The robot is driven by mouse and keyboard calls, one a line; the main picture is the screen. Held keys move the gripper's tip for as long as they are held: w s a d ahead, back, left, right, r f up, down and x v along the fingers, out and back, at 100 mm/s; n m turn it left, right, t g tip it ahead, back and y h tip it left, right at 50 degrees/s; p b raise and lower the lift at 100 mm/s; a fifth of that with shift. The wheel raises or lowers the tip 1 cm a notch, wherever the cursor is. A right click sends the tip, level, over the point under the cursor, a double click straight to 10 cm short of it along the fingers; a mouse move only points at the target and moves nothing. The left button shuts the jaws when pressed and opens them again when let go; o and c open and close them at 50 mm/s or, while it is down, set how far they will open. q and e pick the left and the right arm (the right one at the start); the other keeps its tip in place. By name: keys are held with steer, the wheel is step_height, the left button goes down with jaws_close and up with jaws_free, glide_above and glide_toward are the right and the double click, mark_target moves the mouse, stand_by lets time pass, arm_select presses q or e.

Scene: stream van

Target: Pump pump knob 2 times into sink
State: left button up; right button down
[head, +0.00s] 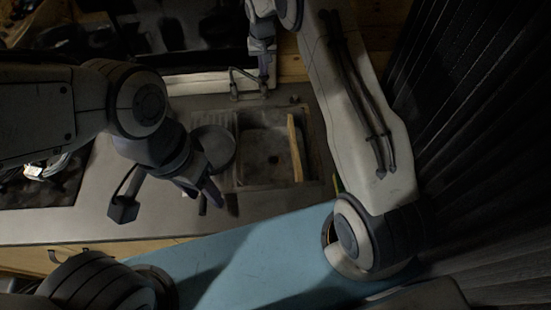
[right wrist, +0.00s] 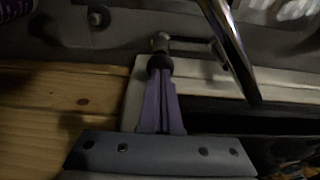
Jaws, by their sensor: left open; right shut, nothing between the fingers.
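The sink (head: 268,170) is a grey basin set in the counter, in the middle of the head view. A bent metal faucet (head: 234,82) stands behind it and shows large in the right wrist view (right wrist: 232,50). The pump knob (right wrist: 160,43) is a small dark piece beside the faucet. My right gripper (head: 265,78) is shut and empty, with its purple fingers (right wrist: 160,75) ending right at the knob; I cannot tell whether they touch it. My left gripper (head: 212,194) is open and empty, over the counter left of the sink.
A wooden board (head: 295,148) stands in the basin's right side. A dark hob (head: 45,188) is at the left. The front counter (head: 120,225) is mostly clear.

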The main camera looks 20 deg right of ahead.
steer(key=shift+f, duration=0.65)
steer(key=shift+r, duration=0.15)
steer(key=shift+w+p+v, duration=0.25)
steer(key=shift+p+v, duration=0.4)
steer(key=shift+v, duration=0.5)
steer(key=shift+w+p+v, duration=0.25)
steer(key=shift+p+v, duration=0.4)
steer(key=shift+v, duration=0.5)
steer(key=shift+d+r, duration=0.1)
steer(key=shift+r, duration=0.1)
steer(key=p+v, duration=0.2)
steer(key=v, duration=0.1)
steer(key=w+p+v, duration=0.1)
steer(key=p+v, duration=0.1)
steer(key=shift+r, duration=0.5)
